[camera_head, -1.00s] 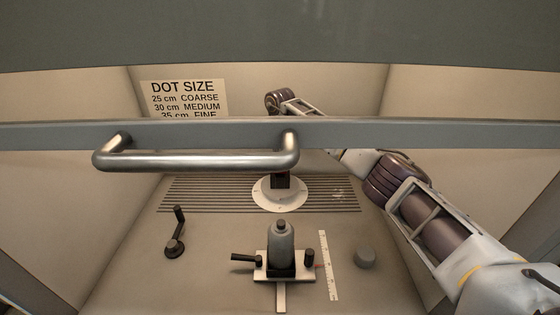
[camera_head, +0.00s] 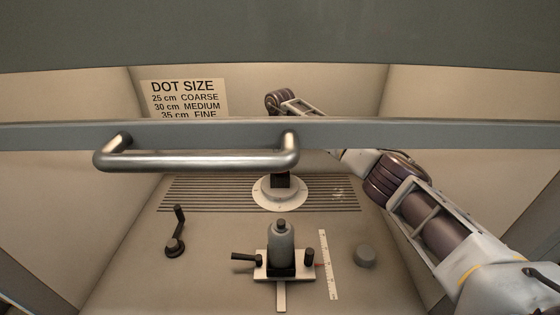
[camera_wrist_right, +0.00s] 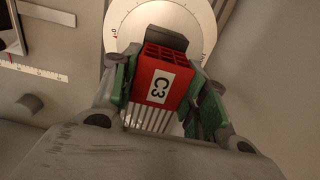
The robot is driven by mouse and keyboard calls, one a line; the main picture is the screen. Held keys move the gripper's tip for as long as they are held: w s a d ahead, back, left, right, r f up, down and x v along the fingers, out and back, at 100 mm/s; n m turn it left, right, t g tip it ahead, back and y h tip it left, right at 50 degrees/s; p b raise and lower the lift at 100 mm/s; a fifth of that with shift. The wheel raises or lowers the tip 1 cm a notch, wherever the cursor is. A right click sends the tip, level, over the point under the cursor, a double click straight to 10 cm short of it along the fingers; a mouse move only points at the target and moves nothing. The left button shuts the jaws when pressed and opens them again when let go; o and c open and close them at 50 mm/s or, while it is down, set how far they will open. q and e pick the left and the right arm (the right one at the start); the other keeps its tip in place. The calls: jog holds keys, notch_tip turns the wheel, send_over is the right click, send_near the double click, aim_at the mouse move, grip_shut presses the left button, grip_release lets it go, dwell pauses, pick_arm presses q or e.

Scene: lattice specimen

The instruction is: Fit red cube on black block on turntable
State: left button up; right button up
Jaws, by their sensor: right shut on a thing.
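The red cube (camera_wrist_right: 158,82), a lattice with a white C3 label, is between the green-padded fingers of my right gripper (camera_wrist_right: 163,88) in the right wrist view. The gripper is shut on it. The black block (camera_wrist_right: 166,37) shows just beyond the cube's far edge, over the white turntable (camera_wrist_right: 196,28). I cannot tell whether cube and block touch. In the head view the black block (camera_head: 281,181) stands on the turntable (camera_head: 262,195). The cube and right gripper are hidden there behind the front bar and handle. My left gripper is not in view.
A grey crossbar (camera_head: 420,134) with a metal handle (camera_head: 200,160) spans the front. A bottle (camera_head: 281,243) stands on a small stage nearer me. A black crank (camera_head: 177,230), a white ruler (camera_head: 325,250) and a grey knob (camera_head: 365,257) are on the floor.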

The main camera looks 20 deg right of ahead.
jog(key=shift+f, duration=0.7)
dwell(0.9)
jog(key=o, duration=1)
jog(key=shift+o, duration=0.6)
jog(key=o, duration=0.4)
jog(key=shift+r, duration=0.1)
jog(key=shift+r+p, duration=1.35)
jog(key=shift+r, duration=1.1)
